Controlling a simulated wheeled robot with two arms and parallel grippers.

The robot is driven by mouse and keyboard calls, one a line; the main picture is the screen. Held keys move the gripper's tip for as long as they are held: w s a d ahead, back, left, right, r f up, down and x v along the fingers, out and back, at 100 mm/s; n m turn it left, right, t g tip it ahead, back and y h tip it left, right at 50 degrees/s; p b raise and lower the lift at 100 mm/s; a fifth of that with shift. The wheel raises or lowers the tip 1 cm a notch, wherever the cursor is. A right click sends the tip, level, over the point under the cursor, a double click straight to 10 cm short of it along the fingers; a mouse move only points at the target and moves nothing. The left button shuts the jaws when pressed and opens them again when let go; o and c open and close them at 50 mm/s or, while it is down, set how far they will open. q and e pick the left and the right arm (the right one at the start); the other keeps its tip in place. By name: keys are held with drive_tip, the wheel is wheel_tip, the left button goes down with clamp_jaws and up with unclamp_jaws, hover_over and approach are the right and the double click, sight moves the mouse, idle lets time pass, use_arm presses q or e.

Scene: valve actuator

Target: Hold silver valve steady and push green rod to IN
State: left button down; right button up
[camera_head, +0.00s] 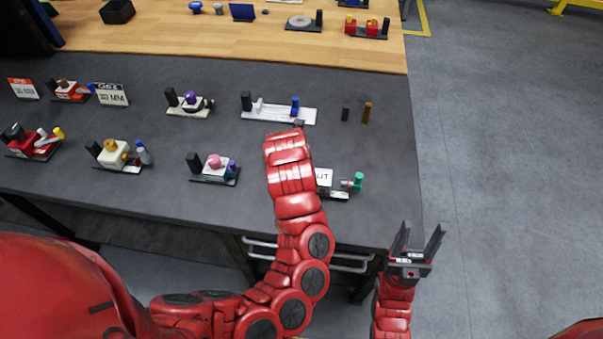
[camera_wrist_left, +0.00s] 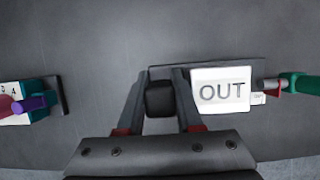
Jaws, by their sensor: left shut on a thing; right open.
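The valve unit stands near the front right of the dark bench top, partly hidden by my left arm in the head view. Its white sign reads "OUT" in the left wrist view (camera_wrist_left: 222,92). The small silver valve (camera_head: 346,184) sits right of the sign, with the green rod (camera_head: 358,182) at its right end. The green rod also shows in the left wrist view (camera_wrist_left: 302,86). My left gripper (camera_wrist_left: 160,98) is shut on the black block (camera_wrist_left: 160,101) at the left end of the unit. My right gripper (camera_head: 418,238) is open and empty, off the bench's front right corner.
A unit with a pink knob (camera_head: 214,163) stands to the left. A white base (camera_head: 275,113) with a blue part lies behind, near a black and a brown peg (camera_head: 367,112). The bench's right edge is close to the green rod; open floor lies beyond.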

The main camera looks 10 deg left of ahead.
use_arm(q)
wheel_tip(320, 180, up, 8)
drive_tip(key=shift+w+r, duration=0.1)
drive_tip(key=shift+f, duration=4.05)
drive_tip(key=shift+f, duration=0.35)
drive_tip(key=shift+f, duration=0.15)
